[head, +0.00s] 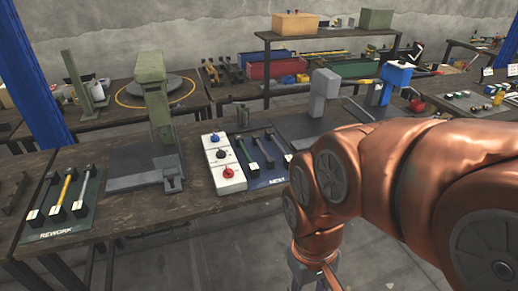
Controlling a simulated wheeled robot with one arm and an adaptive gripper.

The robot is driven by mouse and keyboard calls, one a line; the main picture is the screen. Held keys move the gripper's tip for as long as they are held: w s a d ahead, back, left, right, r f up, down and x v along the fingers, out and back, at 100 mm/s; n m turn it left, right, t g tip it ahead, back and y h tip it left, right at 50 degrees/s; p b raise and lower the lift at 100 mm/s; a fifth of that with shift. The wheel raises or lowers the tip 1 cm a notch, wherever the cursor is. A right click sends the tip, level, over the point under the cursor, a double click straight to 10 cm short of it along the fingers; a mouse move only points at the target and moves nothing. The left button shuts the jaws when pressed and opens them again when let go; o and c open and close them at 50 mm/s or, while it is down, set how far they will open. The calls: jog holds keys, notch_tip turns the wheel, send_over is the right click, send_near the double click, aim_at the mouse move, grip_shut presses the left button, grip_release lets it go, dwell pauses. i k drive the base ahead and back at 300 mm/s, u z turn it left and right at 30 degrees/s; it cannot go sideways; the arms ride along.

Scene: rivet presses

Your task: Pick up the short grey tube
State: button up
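On the dark mat marked REWORK (83,229) at the left lie several tubes with dark end pieces, side by side: a dark one (42,197), a yellow one (67,190) and a grey one (85,188). I cannot tell for sure which grey tube is the short one. My gripper (320,284) is at the bottom edge, low in front of the bench and apart from the tubes. Its fingers are cut off by the frame.
A green press (155,100) stands between the mats, with a white control box (224,164) carrying round buttons beside it. A grey press (322,95) and a blue press (392,80) stand further right. The wooden bench edge (130,226) runs along the front. Blue posts rise at left.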

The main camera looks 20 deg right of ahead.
aim_at(270, 162)
jog(key=u, duration=0.2)
jog(key=i, duration=1.15)
jog(key=u, duration=0.45)
